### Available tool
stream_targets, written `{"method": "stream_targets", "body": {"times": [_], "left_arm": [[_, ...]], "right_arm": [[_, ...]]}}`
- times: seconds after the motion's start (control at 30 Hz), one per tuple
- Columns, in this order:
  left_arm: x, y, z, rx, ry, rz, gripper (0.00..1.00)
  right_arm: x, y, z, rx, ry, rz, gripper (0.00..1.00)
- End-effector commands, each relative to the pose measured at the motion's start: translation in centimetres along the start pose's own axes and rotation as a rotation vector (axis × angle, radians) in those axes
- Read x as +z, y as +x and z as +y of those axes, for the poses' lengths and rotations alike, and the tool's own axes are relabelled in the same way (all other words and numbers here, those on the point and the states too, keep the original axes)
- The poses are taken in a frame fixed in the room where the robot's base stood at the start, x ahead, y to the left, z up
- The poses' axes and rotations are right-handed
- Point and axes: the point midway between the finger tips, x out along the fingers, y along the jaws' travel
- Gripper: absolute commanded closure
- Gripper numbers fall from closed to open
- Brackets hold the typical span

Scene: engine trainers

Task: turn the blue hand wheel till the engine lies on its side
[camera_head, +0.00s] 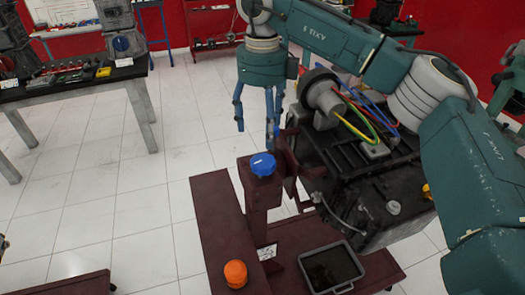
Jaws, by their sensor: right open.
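The blue hand wheel (263,164) sits on top of a dark red post of the engine stand (228,222). The dark engine (370,180) is held at the right of the post, partly hidden behind my right arm. It looks upright, with its cables and grey cylindrical part on top. My right gripper (256,140) points down with its blue fingers spread, above and just behind the wheel. It holds nothing, and I cannot tell whether a finger touches the wheel. My left gripper is not in view.
A workbench (75,82) with tools is at the upper left.

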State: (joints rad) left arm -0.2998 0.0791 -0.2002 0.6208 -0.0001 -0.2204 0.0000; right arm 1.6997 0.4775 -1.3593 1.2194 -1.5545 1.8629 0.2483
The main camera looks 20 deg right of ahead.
Motion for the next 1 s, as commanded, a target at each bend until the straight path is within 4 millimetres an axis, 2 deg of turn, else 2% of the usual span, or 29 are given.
{"method": "stream_targets", "body": {"times": [0.53, 0.7, 1.0], "left_arm": [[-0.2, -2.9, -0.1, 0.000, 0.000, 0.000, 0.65], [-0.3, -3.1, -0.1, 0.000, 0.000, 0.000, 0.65], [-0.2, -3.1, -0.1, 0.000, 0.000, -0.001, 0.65]], "right_arm": [[-0.1, 8.9, 0.0, 0.000, 0.004, 0.004, 0.31], [-0.1, 10.2, 0.0, 0.001, 0.004, 0.002, 0.31], [-0.1, 10.4, 0.0, 0.000, 0.004, 0.001, 0.33]]}}
